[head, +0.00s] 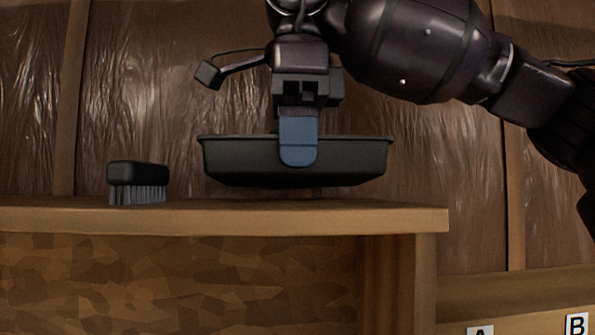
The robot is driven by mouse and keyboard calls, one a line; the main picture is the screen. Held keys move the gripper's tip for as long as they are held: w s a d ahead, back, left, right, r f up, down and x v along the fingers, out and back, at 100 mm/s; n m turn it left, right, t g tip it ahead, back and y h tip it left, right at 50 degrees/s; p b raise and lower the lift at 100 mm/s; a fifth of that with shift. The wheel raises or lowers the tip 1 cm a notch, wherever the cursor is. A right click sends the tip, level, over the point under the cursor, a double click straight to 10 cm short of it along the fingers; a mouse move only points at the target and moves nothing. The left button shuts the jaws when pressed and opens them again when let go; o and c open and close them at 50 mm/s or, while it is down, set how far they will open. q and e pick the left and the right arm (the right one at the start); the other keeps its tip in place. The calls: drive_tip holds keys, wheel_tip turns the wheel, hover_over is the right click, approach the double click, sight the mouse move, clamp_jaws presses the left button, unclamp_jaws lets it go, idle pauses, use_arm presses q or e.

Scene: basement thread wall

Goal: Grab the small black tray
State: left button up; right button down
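The small black tray (235,160) is in the middle of the head view, roughly level, with its bottom a little above the wooden shelf top. A thin strip of the back wall shows under it. My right gripper (298,142) points down over the tray's near wall. One blue finger lies flat against the outside of that wall. The other finger is hidden behind the wall, and the gripper looks shut on the tray. The tray's inside is hidden. My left gripper is not in view.
A black brush (138,173) stands bristles down on the wooden shelf (230,217), left of the tray. The shelf's right end is near the picture's middle right. Lower right, a wooden ledge carries labels A (480,330) and B (576,324). A plastic-covered wall is behind.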

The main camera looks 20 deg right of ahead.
wheel_tip(320, 180, up, 6)
drive_tip(key=shift+r+p, duration=0.1)
drive_tip(key=shift+p, duration=0.5)
wheel_tip(320, 180, up, 11)
idle(0.5)
